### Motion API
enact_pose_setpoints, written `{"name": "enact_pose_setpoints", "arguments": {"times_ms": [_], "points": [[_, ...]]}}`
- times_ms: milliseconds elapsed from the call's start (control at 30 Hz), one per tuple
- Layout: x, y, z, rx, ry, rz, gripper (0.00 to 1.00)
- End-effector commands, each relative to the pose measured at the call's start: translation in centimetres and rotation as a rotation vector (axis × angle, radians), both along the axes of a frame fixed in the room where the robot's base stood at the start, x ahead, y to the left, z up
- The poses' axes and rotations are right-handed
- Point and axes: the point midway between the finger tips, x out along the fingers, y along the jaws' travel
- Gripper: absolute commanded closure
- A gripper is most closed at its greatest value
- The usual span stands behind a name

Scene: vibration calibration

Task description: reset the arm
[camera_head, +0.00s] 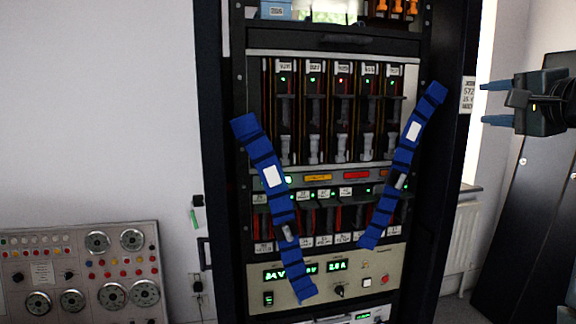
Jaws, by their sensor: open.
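My gripper (483,103) is at the right side of the head view, pointing left. Its two blue fingers are apart with nothing between them. It appears in front of the right edge of the rack, level with the upper modules, and touches nothing that I can see. The black equipment rack (223,150) stands in the middle. Two blue straps, a left one (262,150) and a right one (427,105), slant across its front, each with a white label.
A grey panel (20,262) with dials and buttons is at the lower left. The rack's lower power unit (385,262) shows green digits. A white radiator (462,235) and a dark slanted panel (520,215) are at the right. The wall at the left is bare.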

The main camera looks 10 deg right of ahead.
Motion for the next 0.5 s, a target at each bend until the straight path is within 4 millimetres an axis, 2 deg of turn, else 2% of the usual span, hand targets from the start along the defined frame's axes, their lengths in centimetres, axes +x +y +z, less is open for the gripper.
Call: {"name": "enact_pose_setpoints", "arguments": {"times_ms": [33, 100, 267, 500], "points": [[0.3, 0.6, -3.1, -0.016, 0.017, -0.004, 0.49], [0.4, 1.3, -6.4, -0.048, 0.031, -0.014, 0.49], [-0.3, 3.4, -13.9, -0.133, 0.062, -0.031, 0.49], [-3.5, 7.0, -24.0, -0.280, 0.115, -0.045, 0.49]]}}
